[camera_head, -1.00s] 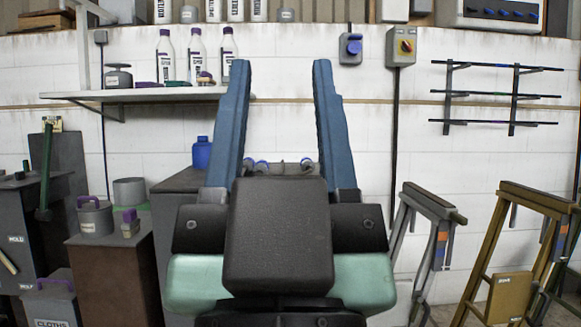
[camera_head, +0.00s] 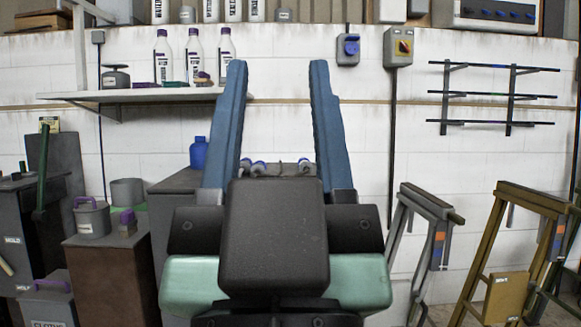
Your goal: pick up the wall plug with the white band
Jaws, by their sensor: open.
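My gripper (camera_head: 277,66) is in the middle of the view, its two long blue fingers pointing up and spread wide apart, with nothing between their tips. Behind the fingers, low in the gap, several small round-ended things stand or lie on a dark surface. One is a small blue-and-white piece (camera_head: 259,168) near the left finger; another (camera_head: 305,167) is near the right finger. They may be wall plugs, but they are too small to tell which has the white band. My gripper's dark body hides the surface in front of them.
A blue bottle (camera_head: 198,153) stands on a dark cabinet (camera_head: 172,200) left of the fingers. A wall shelf (camera_head: 140,95) holds white bottles. A wall rack (camera_head: 495,97) is at right, above trestles (camera_head: 512,240). A brown box (camera_head: 110,270) holds a grey pot (camera_head: 91,218).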

